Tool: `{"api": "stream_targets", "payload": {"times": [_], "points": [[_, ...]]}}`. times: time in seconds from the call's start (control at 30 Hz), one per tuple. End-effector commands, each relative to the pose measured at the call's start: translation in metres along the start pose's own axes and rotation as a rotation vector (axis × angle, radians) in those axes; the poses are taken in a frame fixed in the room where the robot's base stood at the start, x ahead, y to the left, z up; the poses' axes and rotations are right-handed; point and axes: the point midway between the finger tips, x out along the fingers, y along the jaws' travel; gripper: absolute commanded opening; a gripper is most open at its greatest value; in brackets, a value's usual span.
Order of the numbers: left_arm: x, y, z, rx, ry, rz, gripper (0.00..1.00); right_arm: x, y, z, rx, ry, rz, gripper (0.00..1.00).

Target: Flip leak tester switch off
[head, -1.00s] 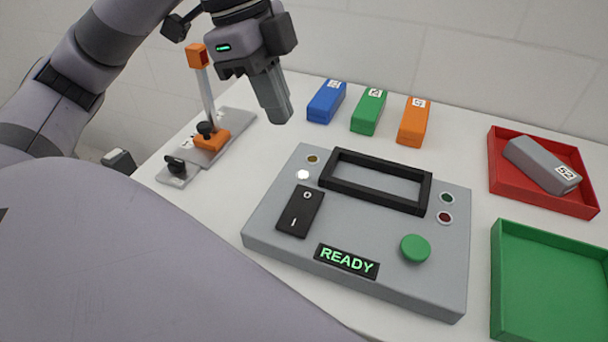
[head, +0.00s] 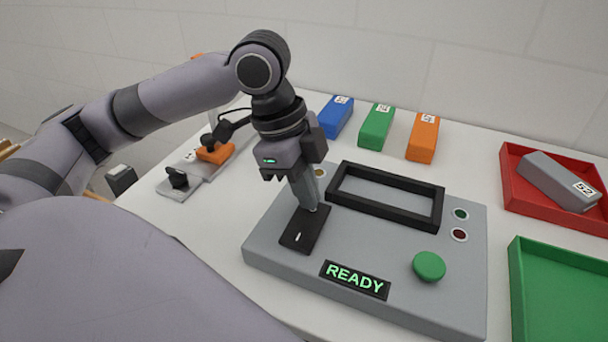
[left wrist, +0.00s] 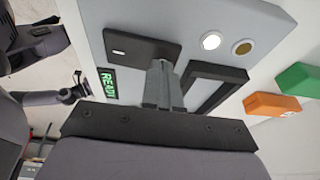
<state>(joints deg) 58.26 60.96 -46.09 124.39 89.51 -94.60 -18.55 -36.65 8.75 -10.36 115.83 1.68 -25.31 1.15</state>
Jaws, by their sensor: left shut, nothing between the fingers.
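The leak tester (head: 380,235) is a grey box with a lit green READY display (head: 355,280). Its black rocker switch (head: 298,238) is at the upper left of the panel; the I mark shows at its near end. My left gripper (head: 314,206) is shut and empty, pointing down with its tips at the far end of the switch, hiding the O mark. In the left wrist view the tips (left wrist: 160,66) overlap the edge of the switch plate (left wrist: 135,46); I cannot tell if they touch. A white lamp (left wrist: 210,41) glows beside it. My right gripper is not seen.
A raised black frame (head: 435,210) and green button (head: 429,266) stand on the panel. Blue (head: 335,115), green (head: 375,127) and orange (head: 422,138) blocks lie behind. A red tray (head: 512,190) holds a grey block (head: 555,180); a green tray (head: 515,290) is at right. A lever fixture (head: 205,168) is left.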

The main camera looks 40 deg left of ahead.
Motion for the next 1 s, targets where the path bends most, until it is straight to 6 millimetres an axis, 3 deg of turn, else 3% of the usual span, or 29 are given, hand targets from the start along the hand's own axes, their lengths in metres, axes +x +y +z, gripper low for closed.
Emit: {"api": "stream_targets", "payload": {"times": [0.43,0.73,1.0], "points": [[0.001,-0.001,0.001,-0.002,-0.001,0.005,0.0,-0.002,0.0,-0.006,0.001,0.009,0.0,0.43],[0.005,-0.005,0.001,-0.033,-0.002,0.102,0.0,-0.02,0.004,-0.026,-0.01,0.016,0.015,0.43],[0.011,-0.005,0.003,-0.03,-0.001,0.098,0.0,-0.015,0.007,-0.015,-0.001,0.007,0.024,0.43]]}}
